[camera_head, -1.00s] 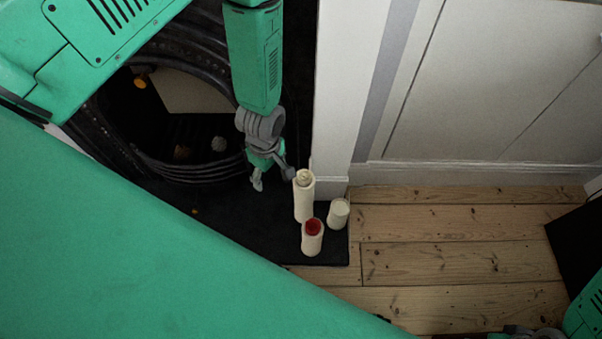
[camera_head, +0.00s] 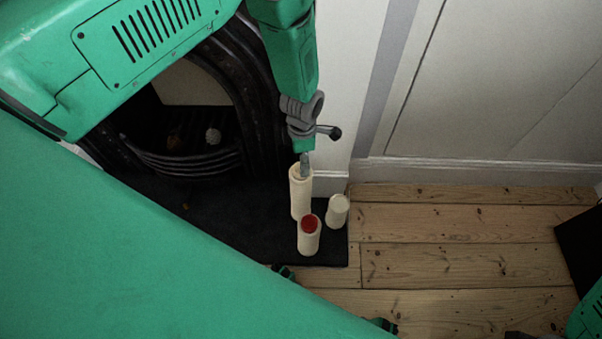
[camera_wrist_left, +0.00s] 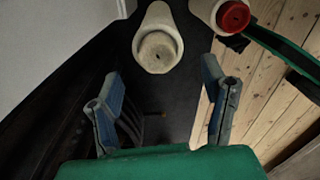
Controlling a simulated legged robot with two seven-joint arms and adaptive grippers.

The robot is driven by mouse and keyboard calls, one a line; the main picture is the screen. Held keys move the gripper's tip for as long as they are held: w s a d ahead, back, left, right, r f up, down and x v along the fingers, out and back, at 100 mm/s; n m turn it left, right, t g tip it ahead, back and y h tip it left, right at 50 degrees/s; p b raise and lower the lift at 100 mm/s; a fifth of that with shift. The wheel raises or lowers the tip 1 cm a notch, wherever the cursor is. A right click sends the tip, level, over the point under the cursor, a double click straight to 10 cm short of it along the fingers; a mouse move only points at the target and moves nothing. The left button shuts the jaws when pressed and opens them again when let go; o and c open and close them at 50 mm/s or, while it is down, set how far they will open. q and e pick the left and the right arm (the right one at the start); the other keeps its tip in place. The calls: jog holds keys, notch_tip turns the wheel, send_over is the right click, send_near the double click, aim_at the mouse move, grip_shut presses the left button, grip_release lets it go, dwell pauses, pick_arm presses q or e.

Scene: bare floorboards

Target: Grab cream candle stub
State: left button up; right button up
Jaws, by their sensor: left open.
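A tall cream pillar (camera_head: 300,198) stands upright on a dark slab. On its top is a round, paler stub-like piece, which shows in the left wrist view as the cream candle stub (camera_wrist_left: 159,50). I cannot tell whether it sits on the pillar or in it. My left gripper (camera_head: 304,164) is open and empty, pointing down at the pillar's top and partly covering it in the head view. In the left wrist view the stub lies ahead of and between the two fingers (camera_wrist_left: 162,78), apart from both.
A shorter cream pillar with a red top (camera_head: 309,238) stands in front, and a short plain cream one (camera_head: 337,212) to the right. A black fireplace (camera_head: 185,150) lies left, a white wall base (camera_head: 332,182) close behind.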

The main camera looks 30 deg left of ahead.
pick_arm(q)
jog(key=shift+f, duration=0.6)
jog(key=f+b, duration=0.1)
jog(key=f, duration=0.1)
jog(key=f+b, duration=0.1)
jog(key=f, duration=0.1)
jog(key=shift+w+a+b, duration=0.1)
jog(key=shift+a+b, duration=0.1)
jog(key=shift+b, duration=0.15)
jog(key=shift+f, duration=0.45)
jog(key=shift+r, duration=0.1)
jog(key=c, duration=1.2)
